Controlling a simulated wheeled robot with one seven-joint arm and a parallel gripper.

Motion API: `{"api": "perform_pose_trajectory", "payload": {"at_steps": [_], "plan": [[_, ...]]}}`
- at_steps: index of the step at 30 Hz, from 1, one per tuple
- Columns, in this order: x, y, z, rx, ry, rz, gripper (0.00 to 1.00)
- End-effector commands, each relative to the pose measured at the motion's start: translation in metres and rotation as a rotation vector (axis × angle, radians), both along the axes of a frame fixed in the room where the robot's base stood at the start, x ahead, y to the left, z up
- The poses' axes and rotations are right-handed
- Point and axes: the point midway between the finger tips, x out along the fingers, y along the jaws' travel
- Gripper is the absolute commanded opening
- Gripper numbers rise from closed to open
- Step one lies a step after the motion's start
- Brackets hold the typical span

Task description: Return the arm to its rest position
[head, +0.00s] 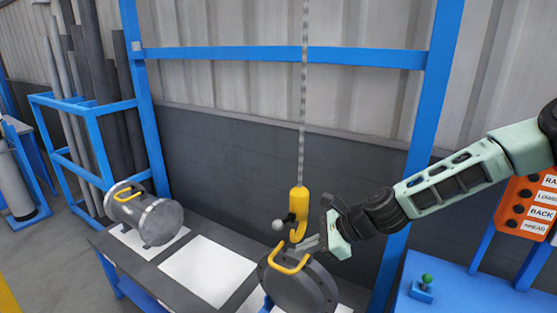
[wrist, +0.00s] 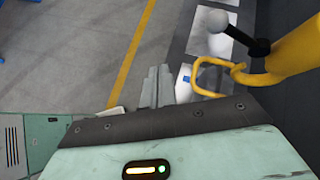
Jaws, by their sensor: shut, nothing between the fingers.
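My gripper (head: 312,243) is shut and empty at the end of my pale green arm, which reaches in from the right in the head view. Its closed fingers also show in the wrist view (wrist: 157,88). It is close beside the yellow hoist hook (head: 298,212), which hangs on a chain (head: 303,100). The hook also shows in the wrist view (wrist: 290,58), near a yellow handle (wrist: 205,82). Below the hook, a grey flanged shell (head: 298,290) with a yellow handle (head: 288,262) sits on the bench. I cannot tell whether hook and handle touch.
A second flanged shell (head: 158,222) lies at the bench's left. A bare white pad (head: 208,270) is between the shells. A blue frame (head: 280,55) stands behind. An orange button panel (head: 527,207) and a blue stand with a green-topped lever (head: 424,287) are at right.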

Motion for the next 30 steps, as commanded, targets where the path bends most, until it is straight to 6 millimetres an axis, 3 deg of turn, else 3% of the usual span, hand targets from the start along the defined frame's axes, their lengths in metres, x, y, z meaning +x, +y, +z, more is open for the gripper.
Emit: {"api": "perform_pose_trajectory", "payload": {"at_steps": [1, 3, 6, 15, 24, 30], "plan": [[-0.023, 0.012, -0.013, -0.076, -0.061, 0.138, 0.0], [-0.053, 0.022, -0.021, -0.169, -0.143, 0.327, 0.0], [-0.092, 0.028, -0.03, -0.286, -0.254, 0.589, 0.0], [-0.189, 0.012, -0.033, -0.547, -0.558, 1.316, 0.0], [-0.265, -0.022, -0.016, -0.663, -0.816, 1.905, 0.0], [-0.291, -0.038, -0.008, -0.667, -0.907, 2.098, 0.0]]}}
